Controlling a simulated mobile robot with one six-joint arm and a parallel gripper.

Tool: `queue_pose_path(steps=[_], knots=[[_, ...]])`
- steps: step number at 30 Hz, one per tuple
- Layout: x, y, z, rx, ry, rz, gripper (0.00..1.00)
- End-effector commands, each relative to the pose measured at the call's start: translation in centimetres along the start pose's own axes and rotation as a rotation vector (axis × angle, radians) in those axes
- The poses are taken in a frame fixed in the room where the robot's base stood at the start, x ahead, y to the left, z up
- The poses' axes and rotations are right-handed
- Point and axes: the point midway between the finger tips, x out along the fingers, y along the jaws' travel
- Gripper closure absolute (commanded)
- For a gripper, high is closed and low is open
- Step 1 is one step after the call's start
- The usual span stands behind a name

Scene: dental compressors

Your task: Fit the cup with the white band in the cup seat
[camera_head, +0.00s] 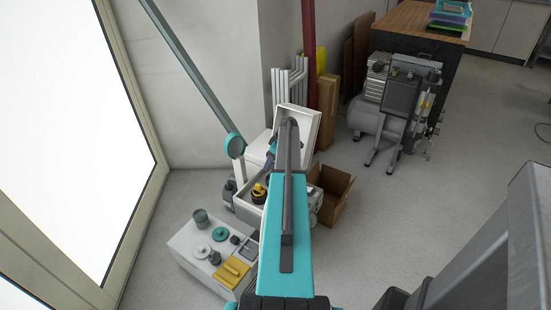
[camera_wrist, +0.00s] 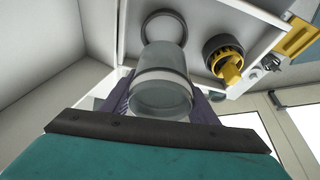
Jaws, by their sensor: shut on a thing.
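In the wrist view, a clear greyish cup with a white band (camera_wrist: 160,76) sits between the dark purple fingers of my gripper (camera_wrist: 160,102), which is shut on it. In the head view, my gripper (camera_head: 269,159) is over the open white unit (camera_head: 243,208), mostly hidden behind my arm; the cup cannot be made out there.
A black and yellow knob (camera_wrist: 225,60) stands close right of the cup. A white cabinet (camera_head: 185,254) at front left bears a grey cup (camera_head: 200,217), discs and a yellow tray (camera_head: 232,272).

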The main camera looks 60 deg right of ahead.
Motion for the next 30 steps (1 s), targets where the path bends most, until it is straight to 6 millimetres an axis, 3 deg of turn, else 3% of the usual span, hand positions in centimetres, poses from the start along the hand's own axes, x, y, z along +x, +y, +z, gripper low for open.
queue_pose_path(steps=[30], knots=[[3.2, -0.1, 1.2, -0.001, 0.0, -0.001, 0.69]])
